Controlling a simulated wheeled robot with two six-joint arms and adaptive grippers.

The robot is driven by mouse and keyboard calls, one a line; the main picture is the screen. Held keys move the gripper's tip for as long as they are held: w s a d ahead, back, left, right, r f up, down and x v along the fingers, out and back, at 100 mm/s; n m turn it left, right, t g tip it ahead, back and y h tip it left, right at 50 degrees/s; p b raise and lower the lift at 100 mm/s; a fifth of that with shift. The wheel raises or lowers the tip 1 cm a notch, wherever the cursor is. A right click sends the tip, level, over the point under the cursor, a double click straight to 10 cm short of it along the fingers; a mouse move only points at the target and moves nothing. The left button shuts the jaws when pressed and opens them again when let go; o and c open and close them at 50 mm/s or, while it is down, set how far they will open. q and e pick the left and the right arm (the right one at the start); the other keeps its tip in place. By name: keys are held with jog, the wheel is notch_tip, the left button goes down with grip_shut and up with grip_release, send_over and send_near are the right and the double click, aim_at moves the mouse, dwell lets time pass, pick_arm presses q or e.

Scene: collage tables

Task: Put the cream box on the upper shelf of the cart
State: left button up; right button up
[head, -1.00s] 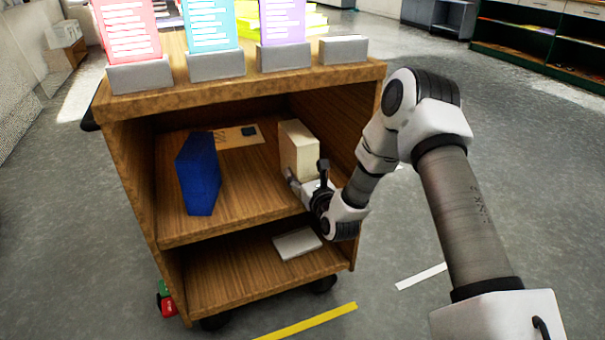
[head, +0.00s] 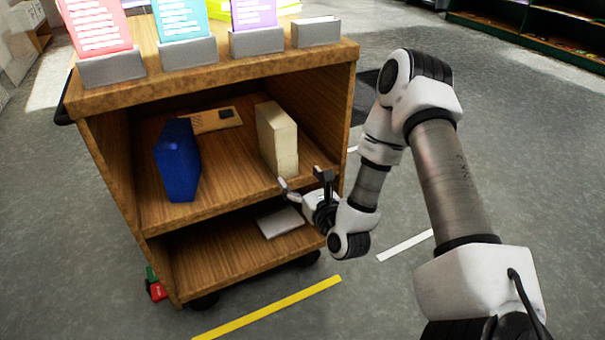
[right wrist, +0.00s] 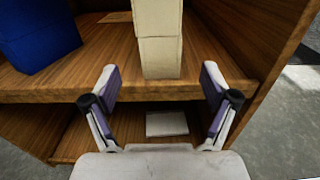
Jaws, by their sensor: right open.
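The cream box (head: 277,139) stands upright on the upper shelf (head: 230,181) of the wooden cart, near its right side. In the right wrist view the cream box (right wrist: 158,38) stands straight ahead, beyond the fingertips. My right gripper (head: 303,182) is open and empty just in front of the shelf's front edge, apart from the box. Its two spread fingers also show in the right wrist view (right wrist: 158,85). My left gripper is out of view.
A blue box (head: 177,160) stands on the same shelf to the left, with a flat brown envelope (head: 215,119) behind. A pale flat item (head: 280,222) lies on the lower shelf. Coloured cards in grey holders (head: 187,49) line the cart top. Floor to the right is clear.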

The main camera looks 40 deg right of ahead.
jog(key=s+a+f+n+g+y, duration=0.2)
jog(key=s+a+f+n+g, duration=0.25)
jog(key=f+n, duration=0.4)
jog(key=s+a+f+n+g+y, duration=0.2)
jog(key=s+a+f+n+g, duration=0.15)
jog(key=a+f+n, duration=0.4)
jog(key=s+a+f+n+g, duration=0.2)
jog(key=s+f+n+g, duration=0.3)
jog(key=s+n, duration=0.55)
jog(key=s+a+f+n+g, duration=0.2)
jog(key=s+f+n+g, duration=0.25)
jog(key=s+n, duration=0.6)
notch_tip(320, 180, up, 36)
jog(key=w+n+p, duration=0.1)
jog(key=p, duration=3.4)
jog(key=shift+p, duration=0.35)
jog(key=shift+w+a, duration=0.1)
jog(key=shift+w, duration=0.05)
